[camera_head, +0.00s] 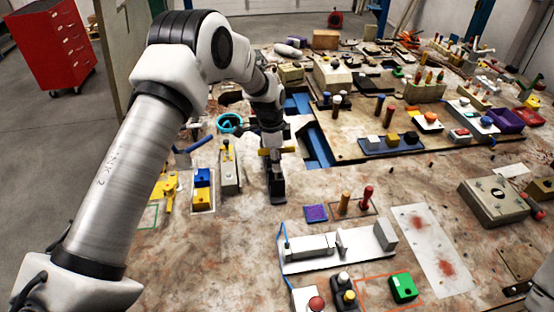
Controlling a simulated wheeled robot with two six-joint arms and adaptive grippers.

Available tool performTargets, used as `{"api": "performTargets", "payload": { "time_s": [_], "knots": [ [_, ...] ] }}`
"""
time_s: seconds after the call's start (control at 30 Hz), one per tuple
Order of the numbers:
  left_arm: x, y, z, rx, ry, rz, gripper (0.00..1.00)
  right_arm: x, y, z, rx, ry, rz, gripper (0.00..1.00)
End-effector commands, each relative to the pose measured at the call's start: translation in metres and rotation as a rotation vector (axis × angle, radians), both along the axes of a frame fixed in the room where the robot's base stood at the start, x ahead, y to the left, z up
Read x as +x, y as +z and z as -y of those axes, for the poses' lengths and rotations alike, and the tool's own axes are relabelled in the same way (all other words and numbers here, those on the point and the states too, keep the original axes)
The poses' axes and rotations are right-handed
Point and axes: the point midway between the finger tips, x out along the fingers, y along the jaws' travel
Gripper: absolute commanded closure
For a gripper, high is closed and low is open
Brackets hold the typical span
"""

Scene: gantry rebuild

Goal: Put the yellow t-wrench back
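My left gripper (277,198) points down over the near middle of the workbench, with its dark fingers close together. A yellow bar (264,151), which looks like the crosspiece of the yellow t-wrench, shows on both sides of the upper fingers. The fingers hide its middle, and I cannot make out a shaft. I cannot tell whether the bar is gripped or lies behind the fingers. My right gripper is not in view.
A yellow tool (168,187) lies at left, beside a blue-and-yellow block (202,188) and an upright beige fixture (229,168). Several tools crowd the raised board behind.

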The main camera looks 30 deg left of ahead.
Motion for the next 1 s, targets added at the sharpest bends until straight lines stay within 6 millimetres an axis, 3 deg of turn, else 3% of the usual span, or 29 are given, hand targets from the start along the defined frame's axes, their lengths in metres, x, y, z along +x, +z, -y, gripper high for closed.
{"api": "performTargets", "payload": {
  "time_s": [0.5,0.63,1.0],
  "knots": [
    [-0.004,0.108,-0.01,0.0,0.0,0.004,0.61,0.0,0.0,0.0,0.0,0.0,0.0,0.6],
    [-0.005,0.117,-0.01,0.0,0.001,0.002,0.61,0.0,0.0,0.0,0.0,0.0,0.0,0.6],
    [-0.005,0.117,-0.01,0.0,0.0,0.002,0.61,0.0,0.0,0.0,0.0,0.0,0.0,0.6]
  ]
}}
